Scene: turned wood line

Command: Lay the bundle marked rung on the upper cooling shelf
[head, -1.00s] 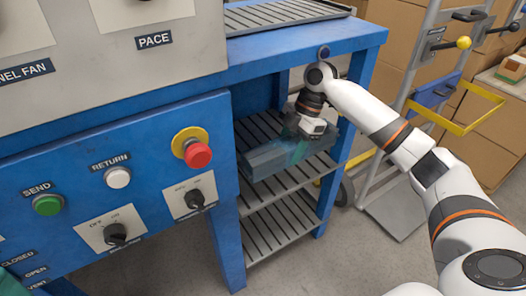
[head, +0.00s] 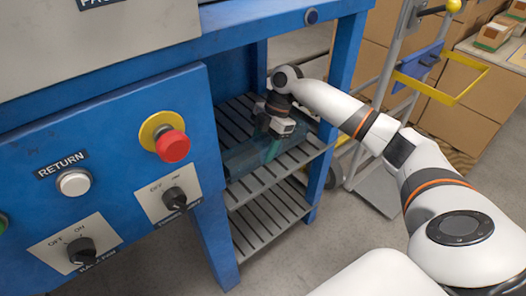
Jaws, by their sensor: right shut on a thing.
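A blue-green, see-through wrapped bundle (head: 246,157) is at the upper slatted shelf (head: 308,151) under the blue machine. I cannot read any mark on it. My right gripper (head: 273,143) reaches in from the right, points down and is shut on the bundle from above. The gripper body hides part of the bundle, and its fingertips are hard to make out. The bundle lies low over the slats; I cannot tell whether its whole underside touches them. My left gripper is out of view.
A lower slatted shelf (head: 262,225) sits below. Blue legs (head: 215,225) and the top beam (head: 270,35) frame the opening. The control panel with a red button (head: 173,146) is at left. A hand truck (head: 385,100) and cardboard boxes stand at right.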

